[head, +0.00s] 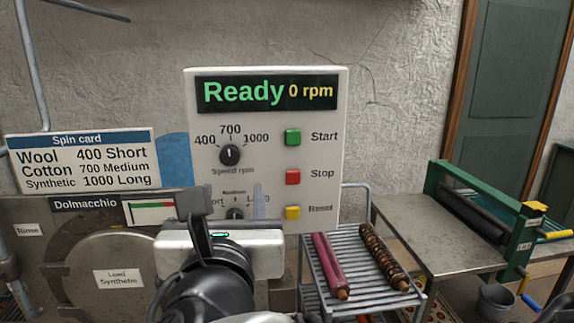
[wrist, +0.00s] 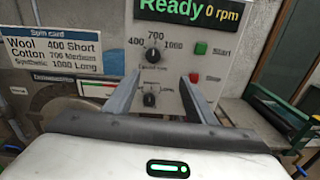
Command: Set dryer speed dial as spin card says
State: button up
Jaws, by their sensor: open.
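The speed dial (head: 230,154) is a black knob on the white control panel (head: 335,150), under the marks 400, 700 and 1000. Its white pointer line points about straight up, at 700. It also shows in the wrist view (wrist: 152,56). The spin card (head: 80,160) reads Wool 400 Short, Cotton 700 Medium, Synthetic 1000 Long. A load label (head: 119,279) on the round door reads Load Synthetic. My gripper (wrist: 160,76) is open and empty, its fingers below the speed dial and either side of the lower dial (wrist: 150,100). I cannot tell whether they touch the panel.
The display (head: 266,93) reads Ready, 0 rpm. Green Start (head: 293,137), red Stop (head: 293,177) and yellow Reset (head: 292,213) buttons line the panel's right side. A rack (head: 350,290) with two rolled rugs and a table (head: 400,215) with a green roller machine stand right.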

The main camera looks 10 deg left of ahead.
jog(key=a+n+y, duration=0.1)
send_near(230, 156)
jog(key=x, duration=0.9)
jog(key=c, duration=1)
